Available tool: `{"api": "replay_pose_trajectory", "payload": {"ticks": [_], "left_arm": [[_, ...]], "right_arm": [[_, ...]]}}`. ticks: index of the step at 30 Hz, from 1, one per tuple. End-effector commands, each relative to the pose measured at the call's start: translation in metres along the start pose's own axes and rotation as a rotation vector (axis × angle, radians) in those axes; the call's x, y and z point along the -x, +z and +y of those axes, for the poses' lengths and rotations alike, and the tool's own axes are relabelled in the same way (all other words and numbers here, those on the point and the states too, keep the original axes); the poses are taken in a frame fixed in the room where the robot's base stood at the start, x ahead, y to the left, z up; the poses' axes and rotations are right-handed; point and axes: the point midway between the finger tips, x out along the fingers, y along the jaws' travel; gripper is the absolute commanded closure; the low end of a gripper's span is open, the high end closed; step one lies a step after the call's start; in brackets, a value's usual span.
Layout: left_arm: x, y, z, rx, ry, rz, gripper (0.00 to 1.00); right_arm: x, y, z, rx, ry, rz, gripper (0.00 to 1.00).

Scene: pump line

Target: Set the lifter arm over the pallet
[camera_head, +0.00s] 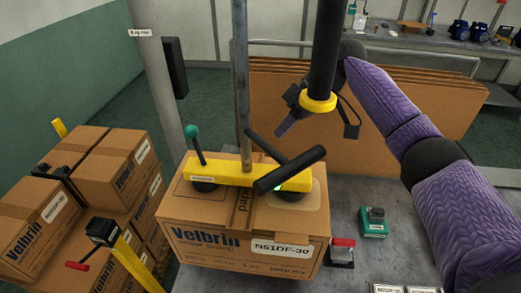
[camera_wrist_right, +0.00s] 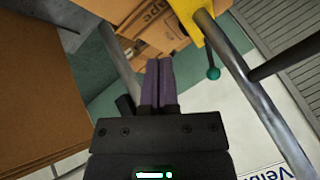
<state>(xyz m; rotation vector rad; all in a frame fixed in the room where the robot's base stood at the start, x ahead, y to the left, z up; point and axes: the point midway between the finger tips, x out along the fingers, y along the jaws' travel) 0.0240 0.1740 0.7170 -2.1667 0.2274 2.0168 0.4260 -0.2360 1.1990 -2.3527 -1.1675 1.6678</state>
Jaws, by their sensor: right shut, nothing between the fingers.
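The lifter's yellow bar (camera_head: 235,172) lies across the top of a Velbrin carton (camera_head: 240,225) on the bench, with dark suction cups beneath it. It has a green-knobbed lever (camera_head: 192,132) and black handles (camera_head: 289,170). A grey tube (camera_head: 241,90) rises from the bar. My right gripper (camera_head: 282,126) is shut and empty, above and behind the bar, apart from its handles. Its closed purple fingers (camera_wrist_right: 158,65) show in the right wrist view, with the yellow bar (camera_wrist_right: 190,20) beyond. Stacked cartons (camera_head: 115,165) stand at the left; the pallet under them cannot be made out. My left gripper is out of view.
A post (camera_head: 160,75) stands behind the lifter. Yellow posts with black tops (camera_head: 103,231) stand by the left stack. Flat brown boards (camera_head: 400,120) lean behind my right arm. A green device (camera_head: 373,222) and a red-topped block (camera_head: 342,250) sit on the grey bench.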

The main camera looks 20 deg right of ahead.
Motion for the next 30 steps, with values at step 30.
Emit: {"api": "replay_pose_trajectory", "payload": {"ticks": [30], "left_arm": [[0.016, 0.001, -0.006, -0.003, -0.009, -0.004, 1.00]], "right_arm": [[-0.058, -0.003, -0.045, -0.011, 0.005, 0.006, 1.00]]}}
